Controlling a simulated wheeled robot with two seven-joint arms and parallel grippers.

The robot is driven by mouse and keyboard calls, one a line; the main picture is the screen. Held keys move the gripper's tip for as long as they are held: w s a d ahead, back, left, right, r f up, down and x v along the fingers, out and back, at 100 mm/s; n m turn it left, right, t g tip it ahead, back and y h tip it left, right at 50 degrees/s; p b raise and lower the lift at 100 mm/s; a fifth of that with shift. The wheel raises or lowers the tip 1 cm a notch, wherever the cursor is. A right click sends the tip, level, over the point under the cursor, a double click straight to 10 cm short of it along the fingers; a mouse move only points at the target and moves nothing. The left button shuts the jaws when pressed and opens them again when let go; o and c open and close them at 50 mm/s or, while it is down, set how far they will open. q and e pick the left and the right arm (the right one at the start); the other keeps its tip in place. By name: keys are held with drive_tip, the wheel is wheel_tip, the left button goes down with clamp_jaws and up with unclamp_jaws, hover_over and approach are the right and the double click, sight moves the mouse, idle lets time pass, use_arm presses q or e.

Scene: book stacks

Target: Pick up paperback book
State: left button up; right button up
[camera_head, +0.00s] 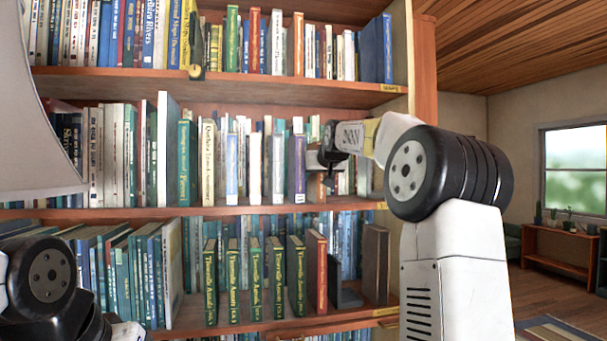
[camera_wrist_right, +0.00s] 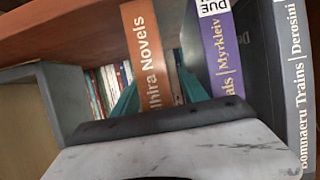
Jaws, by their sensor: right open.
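Several books stand upright on the shelves, and I cannot tell which one is the paperback book. On the middle shelf, a purple book (camera_head: 297,168) stands just left of my right gripper (camera_head: 326,168). My left gripper is not in view.
The middle shelf board (camera_head: 240,210) runs below the gripper, with the upper board (camera_head: 240,85) above it. A dark bookend (camera_head: 346,296) stands on the lower shelf. Open floor (camera_head: 535,290) lies at the right, towards a low wooden shelf (camera_head: 557,246).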

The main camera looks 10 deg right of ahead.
clamp_jaws()
idle(1.3)
